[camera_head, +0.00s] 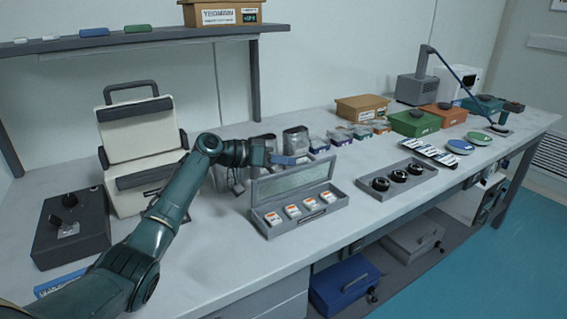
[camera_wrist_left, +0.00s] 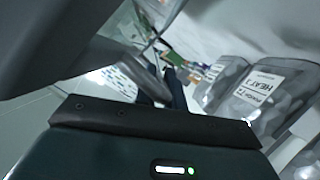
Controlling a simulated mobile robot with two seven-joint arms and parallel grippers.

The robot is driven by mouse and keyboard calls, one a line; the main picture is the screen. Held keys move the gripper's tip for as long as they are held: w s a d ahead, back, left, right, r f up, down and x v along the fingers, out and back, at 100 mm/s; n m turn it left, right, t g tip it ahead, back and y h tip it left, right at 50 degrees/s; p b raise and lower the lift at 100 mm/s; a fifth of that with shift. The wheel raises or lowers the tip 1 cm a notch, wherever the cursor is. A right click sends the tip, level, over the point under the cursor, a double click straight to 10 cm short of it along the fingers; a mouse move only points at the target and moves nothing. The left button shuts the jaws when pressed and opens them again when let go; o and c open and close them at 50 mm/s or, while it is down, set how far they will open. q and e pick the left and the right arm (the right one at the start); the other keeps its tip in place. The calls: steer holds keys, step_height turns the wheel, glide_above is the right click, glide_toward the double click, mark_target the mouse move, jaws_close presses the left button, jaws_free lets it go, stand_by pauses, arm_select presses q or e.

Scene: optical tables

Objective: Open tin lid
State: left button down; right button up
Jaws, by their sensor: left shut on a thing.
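The tin (camera_head: 308,219) is a long grey box on the table, in the middle of the head view. Its lid (camera_head: 295,181), a grey frame with a pale greenish panel, stands raised along the back edge. A row of small white packs with orange labels (camera_head: 292,211) shows inside. My left gripper (camera_head: 284,160) is at the lid's top edge, shut on the lid. In the left wrist view the fingers (camera_wrist_left: 165,88) are partly hidden by a large grey part at upper left. My right gripper is not in view.
Silvery pouches (camera_head: 296,140) stand just behind the lid; labelled ones (camera_wrist_left: 262,95) fill the right of the wrist view. A tray with black round parts (camera_head: 398,180) lies to the right. A dark control box (camera_head: 70,228) stands at left.

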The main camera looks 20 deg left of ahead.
arm_select(q)
steer(key=shift+w+a+f, duration=0.1)
steer(key=shift+a, duration=0.05)
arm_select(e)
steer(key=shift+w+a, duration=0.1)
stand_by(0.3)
arm_select(q)
steer(key=c, duration=1.5)
jaws_free()
steer(key=shift+a, duration=0.1)
steer(key=p+v, duration=0.3)
steer(key=v, duration=1)
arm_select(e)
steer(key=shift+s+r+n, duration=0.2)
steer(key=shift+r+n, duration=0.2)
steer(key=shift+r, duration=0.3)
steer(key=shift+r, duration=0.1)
